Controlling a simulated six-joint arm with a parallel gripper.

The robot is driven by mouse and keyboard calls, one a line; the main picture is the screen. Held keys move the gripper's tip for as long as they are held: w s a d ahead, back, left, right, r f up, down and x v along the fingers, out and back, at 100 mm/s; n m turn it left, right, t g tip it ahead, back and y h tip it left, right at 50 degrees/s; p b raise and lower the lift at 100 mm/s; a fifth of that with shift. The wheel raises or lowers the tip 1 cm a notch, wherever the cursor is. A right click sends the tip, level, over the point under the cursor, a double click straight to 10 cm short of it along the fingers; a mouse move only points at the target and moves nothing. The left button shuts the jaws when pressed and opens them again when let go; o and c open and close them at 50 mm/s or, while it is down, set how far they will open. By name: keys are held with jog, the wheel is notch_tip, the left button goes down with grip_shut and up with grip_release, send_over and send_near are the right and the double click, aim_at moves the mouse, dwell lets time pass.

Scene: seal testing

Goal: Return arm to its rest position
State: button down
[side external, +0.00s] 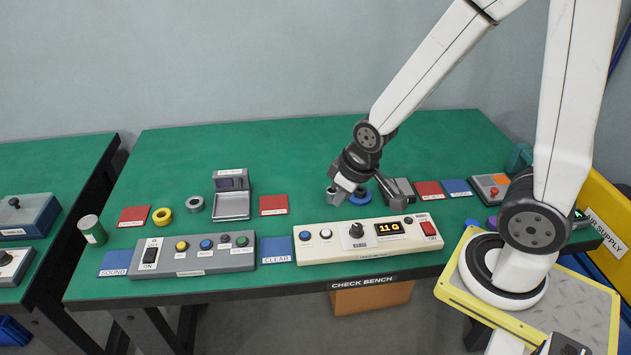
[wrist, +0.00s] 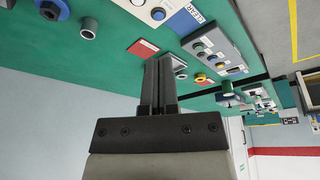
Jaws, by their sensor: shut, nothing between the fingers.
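My gripper (side external: 335,171) is over the middle of the green check bench (side external: 300,150), with the arm bent down from the upper right. In the wrist view its two dark fingers (wrist: 159,64) lie together, with nothing between them. A grey cylindrical piece (side external: 335,196) stands on the bench close below the gripper in the side view. It also shows apart from the fingers in the wrist view (wrist: 88,28). A blue ring (side external: 360,197) lies beside it, partly hidden by my wrist.
A cream console (side external: 365,238) with a lit display and a grey button panel (side external: 192,255) line the front edge. An open grey case (side external: 232,203), yellow ring (side external: 162,216), grey ring (side external: 194,204) and red cards lie left. The back of the bench is clear.

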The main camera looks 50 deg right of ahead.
jog(key=shift+s+r+m+g, duration=0.3)
jog(key=shift+s+r, duration=0.15)
jog(key=shift+s, duration=0.2)
jog(key=shift+s+r+m+g, duration=0.2)
jog(key=shift+s+r+m, duration=0.15)
jog(key=shift+s, duration=0.3)
